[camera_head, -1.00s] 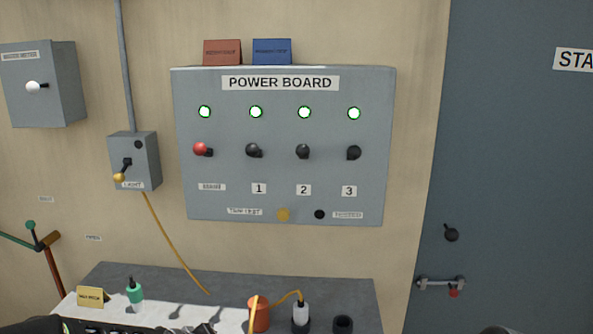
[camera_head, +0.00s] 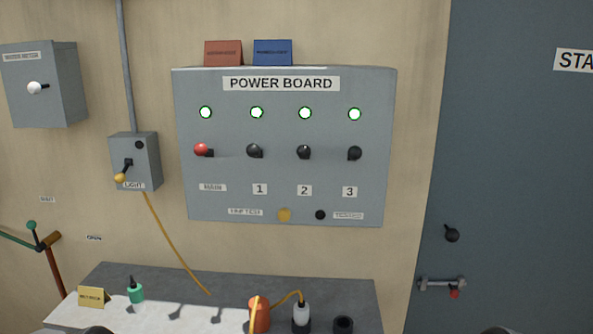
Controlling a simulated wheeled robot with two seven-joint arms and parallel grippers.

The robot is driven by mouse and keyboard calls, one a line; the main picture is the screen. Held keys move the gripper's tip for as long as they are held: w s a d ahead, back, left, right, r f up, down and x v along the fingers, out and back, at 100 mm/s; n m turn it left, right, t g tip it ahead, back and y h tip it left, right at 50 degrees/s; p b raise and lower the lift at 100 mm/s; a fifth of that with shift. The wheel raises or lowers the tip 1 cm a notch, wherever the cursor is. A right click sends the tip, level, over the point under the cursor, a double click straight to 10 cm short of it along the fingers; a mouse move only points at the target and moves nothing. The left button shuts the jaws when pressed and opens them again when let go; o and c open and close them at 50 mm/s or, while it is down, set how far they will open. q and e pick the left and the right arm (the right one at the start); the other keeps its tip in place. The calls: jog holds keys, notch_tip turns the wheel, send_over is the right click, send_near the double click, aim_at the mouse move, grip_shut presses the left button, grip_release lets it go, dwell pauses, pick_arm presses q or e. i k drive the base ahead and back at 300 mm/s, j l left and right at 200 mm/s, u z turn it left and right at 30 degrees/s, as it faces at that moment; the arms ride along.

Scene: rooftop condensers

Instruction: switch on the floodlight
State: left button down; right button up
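The light switch box (camera_head: 147,165), labelled LIGHT, is on the wall at left. Its lever with a yellow knob (camera_head: 120,178) points down and left, and the small round lamp (camera_head: 139,145) above it is dark. The grey power board (camera_head: 285,205) has a red MAIN lever (camera_head: 201,150) and black levers 1 (camera_head: 254,151), 2 (camera_head: 304,152) and 3 (camera_head: 354,153). The green lamps above all of them are lit. No floodlight is in view. Neither gripper's fingers show; only dark rounded edges, probably mine, show at the bottom.
A bench (camera_head: 345,292) below holds an orange object (camera_head: 260,315), a pale plug (camera_head: 301,314) with a yellow cable, a black socket (camera_head: 343,324) and a green-bodied item (camera_head: 135,291). A water meter box (camera_head: 55,85) is upper left, a dark door (camera_head: 520,180) at right.

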aim_at(120, 177)
jog(key=j, duration=1.55)
